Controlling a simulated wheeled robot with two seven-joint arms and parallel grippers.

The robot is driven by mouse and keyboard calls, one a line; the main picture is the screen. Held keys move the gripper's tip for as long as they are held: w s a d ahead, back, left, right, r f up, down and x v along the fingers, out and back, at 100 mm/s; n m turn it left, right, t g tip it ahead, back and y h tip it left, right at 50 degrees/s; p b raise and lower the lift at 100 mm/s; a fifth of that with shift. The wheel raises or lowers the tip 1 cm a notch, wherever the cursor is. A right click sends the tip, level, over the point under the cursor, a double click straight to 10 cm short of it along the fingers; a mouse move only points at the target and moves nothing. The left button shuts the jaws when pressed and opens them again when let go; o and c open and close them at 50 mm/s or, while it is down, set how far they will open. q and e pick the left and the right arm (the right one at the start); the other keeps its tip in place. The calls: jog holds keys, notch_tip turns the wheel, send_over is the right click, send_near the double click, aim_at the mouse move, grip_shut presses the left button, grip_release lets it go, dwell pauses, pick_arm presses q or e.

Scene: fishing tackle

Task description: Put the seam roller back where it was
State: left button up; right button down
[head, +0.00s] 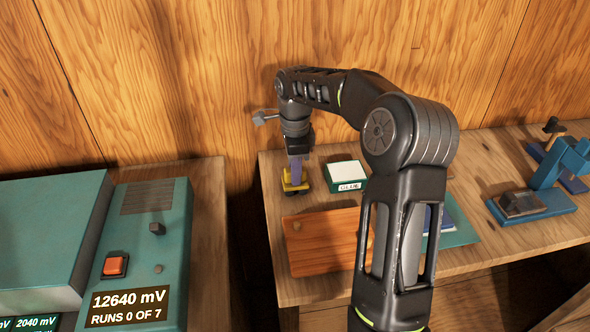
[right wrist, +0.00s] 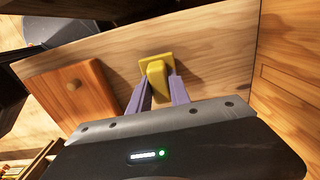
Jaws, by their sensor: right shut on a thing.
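My right gripper (head: 296,172) is over the far left corner of the wooden bench, pointing down. In the right wrist view its two purple fingers (right wrist: 155,92) are shut on a yellow block-shaped part, which I take to be the seam roller (right wrist: 156,76). A flat yellow plate (right wrist: 157,59) shows just beyond this part; I cannot tell whether it belongs to the roller or is a separate holder. In the head view the yellow piece (head: 289,182) is low at the bench surface, with something dark under it. Whether it touches the bench is unclear. My left gripper is not in view.
A green box with a white top (head: 346,175) stands just right of the gripper. An orange-brown wooden board with a knob (head: 318,250) lies in front. A blue clamp-like device (head: 545,190) is at right. A teal meter (head: 140,235) sits on the left bench, across a gap.

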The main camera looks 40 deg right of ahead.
jog(key=shift+f, duration=0.1)
jog(key=c, duration=1.7)
grip_release()
jog(key=shift+f, duration=0.1)
jog(key=o, duration=0.5)
